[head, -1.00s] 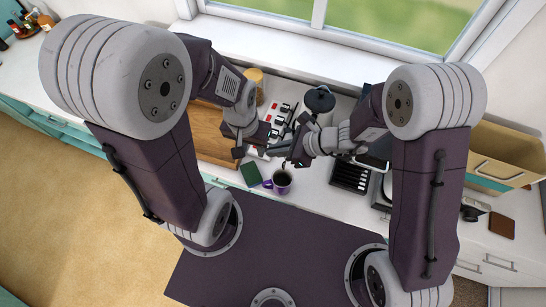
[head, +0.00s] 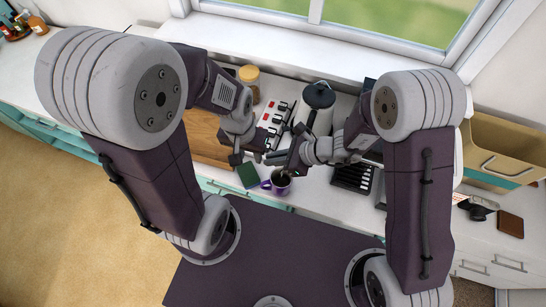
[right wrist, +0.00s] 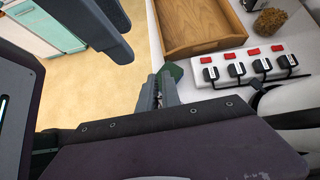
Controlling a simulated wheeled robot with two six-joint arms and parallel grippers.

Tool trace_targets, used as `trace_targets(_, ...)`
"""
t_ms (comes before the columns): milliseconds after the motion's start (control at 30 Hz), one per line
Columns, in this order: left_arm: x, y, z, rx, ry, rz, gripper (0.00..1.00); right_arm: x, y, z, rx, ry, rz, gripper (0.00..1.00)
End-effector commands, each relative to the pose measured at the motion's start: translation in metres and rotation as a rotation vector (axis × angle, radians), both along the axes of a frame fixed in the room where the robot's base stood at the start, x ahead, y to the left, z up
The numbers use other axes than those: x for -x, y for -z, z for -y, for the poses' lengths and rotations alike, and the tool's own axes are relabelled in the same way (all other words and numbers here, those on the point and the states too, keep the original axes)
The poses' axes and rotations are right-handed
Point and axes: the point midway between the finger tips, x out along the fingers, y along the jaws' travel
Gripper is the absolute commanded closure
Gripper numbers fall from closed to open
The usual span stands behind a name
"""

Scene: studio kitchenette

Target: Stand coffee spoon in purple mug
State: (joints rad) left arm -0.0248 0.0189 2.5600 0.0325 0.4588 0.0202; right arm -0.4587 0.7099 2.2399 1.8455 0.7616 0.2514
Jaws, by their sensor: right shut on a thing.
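The purple mug (head: 267,184) stands upright on the white counter, its dark opening facing up and its handle to the left. My right gripper (head: 291,164) is just above and behind the mug, shut on the coffee spoon. The spoon is mostly hidden by the gripper, and I cannot tell whether its tip is inside the mug. In the right wrist view the grey jaws (right wrist: 165,88) show around a thin, unclear thing. My left gripper (head: 254,158) hangs left of the right one, its fingers apart and seemingly empty. The mug is not visible in the right wrist view.
A dark green flat item (head: 248,175) lies left of the mug. Behind are a power strip (right wrist: 252,65) with black plugs and red switches, and a dark-lidded pot (head: 318,97). A wooden tray (head: 208,138) stands left, a black slotted rack (head: 352,177) right. The grippers are close together.

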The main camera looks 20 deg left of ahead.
Motion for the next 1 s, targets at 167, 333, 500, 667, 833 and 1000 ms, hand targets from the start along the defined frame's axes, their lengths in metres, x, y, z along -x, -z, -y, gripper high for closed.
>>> trace_targets(167,0.0,0.024,0.0,0.0,0.0,0.0,0.64,0.0,0.022,0.0,0.0,0.0,0.0,1.0)
trace_targets(333,0.0,0.04,0.0,0.0,0.0,0.0,0.64,0.0,0.037,0.0,0.001,0.0,0.0,1.0)
trace_targets(500,0.0,0.057,0.0,0.0,0.0,0.0,0.64,0.0,0.052,0.0,0.001,0.0,0.0,1.0)
trace_targets(667,0.0,0.066,0.0,0.0,0.0,0.0,0.64,0.0,0.061,0.0,0.001,0.0,0.0,1.0)
trace_targets(833,0.0,0.066,0.0,0.0,0.0,0.0,0.64,0.0,0.06,0.0,0.001,0.0,0.0,1.0)
trace_targets(1000,0.0,0.065,0.0,0.0,0.0,0.0,0.64,0.0,0.06,0.0,0.001,0.0,0.0,0.81)
